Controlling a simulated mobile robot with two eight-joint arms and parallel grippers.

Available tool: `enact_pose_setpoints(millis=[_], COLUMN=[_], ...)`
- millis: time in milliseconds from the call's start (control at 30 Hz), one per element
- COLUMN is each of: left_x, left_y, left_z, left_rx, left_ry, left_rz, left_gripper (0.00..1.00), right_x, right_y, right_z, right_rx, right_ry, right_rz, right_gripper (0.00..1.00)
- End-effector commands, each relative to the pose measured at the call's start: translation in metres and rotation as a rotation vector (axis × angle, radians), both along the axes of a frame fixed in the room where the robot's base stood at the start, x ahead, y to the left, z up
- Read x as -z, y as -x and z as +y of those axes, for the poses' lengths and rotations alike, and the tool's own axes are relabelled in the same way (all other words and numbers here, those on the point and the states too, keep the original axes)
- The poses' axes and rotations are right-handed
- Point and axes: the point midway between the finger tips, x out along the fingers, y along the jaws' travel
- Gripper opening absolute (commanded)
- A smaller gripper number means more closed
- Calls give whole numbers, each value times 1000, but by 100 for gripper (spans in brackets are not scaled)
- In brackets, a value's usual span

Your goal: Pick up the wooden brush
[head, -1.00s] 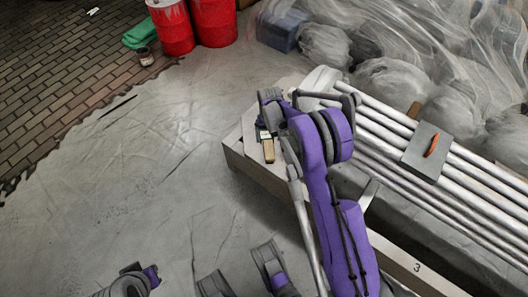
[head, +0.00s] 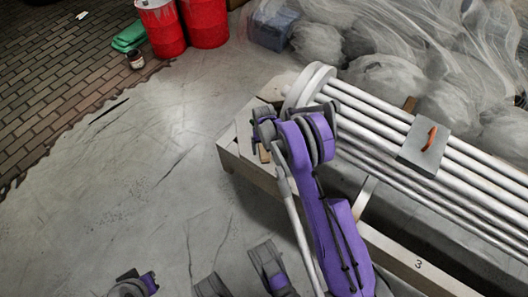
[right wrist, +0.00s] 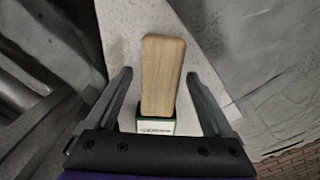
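The wooden brush shows a pale wooden handle (right wrist: 162,75) in the right wrist view, with a green-edged white label band at its near end. In the head view only a small part of the brush (head: 264,153) shows beside my right gripper; the rest is hidden behind it. My right gripper (head: 262,122) is over the corner of the pale bench. In the right wrist view my right gripper (right wrist: 160,88) is open, with one finger on each side of the handle and a gap to both.
The pale bench (head: 238,150) carries a bundle of long white pipes (head: 375,118) to the right of my gripper. A grey block with an orange handle (head: 430,140) lies on the pipes. Red drums (head: 160,28) stand at the far left.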

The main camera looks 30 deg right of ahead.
Motion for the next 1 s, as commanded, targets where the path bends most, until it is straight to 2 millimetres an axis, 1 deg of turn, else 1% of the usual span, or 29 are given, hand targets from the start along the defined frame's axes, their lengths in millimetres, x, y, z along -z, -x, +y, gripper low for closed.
enact_pose_setpoints(millis=[33, 167, 200, 267, 300, 367, 400, 467, 667, 767, 867, 1000], left_x=[0, 0, 0, 0, 0, 0, 0, 0, 0, -1, -3, -10], left_y=[0, 0, 0, 0, 0, 0, 0, 0, 0, 0, 1, 2], left_z=[0, 0, 0, 0, 0, 0, 0, 0, 0, 0, 0, 0], left_rx=[0, 0, 0, 0, 0, 0, 0, 0, 0, 0, 0, 0], left_ry=[0, 0, 0, 0, 0, 0, 0, 0, 0, 0, 0, 0], left_rz=[0, 0, 0, 0, 0, 0, 0, 0, 0, 0, 1, 1], left_gripper=[0, 0, 0, 0, 0, 0, 0, 0, 0, 0, 0, 0], right_x=[0, 0, 0, 0, 0, 0, 0, 0, -1, -4, -17, -46], right_y=[0, 0, 0, 0, 0, 0, 0, 0, 0, 0, 0, 0], right_z=[0, 0, 0, 0, 0, 0, 0, 0, 0, 0, 0, 0], right_rx=[0, 0, 0, 0, 0, 0, 0, 0, 0, 0, 0, 0], right_ry=[0, 0, 0, 0, 0, 0, 0, 0, 0, 0, 0, 0], right_rz=[0, 0, 0, 0, 0, 0, 0, 0, 0, 0, 0, 0], right_gripper=[76, 52, 45, 34, 27, 16, 9, 0, 0, 0, 0, 0])
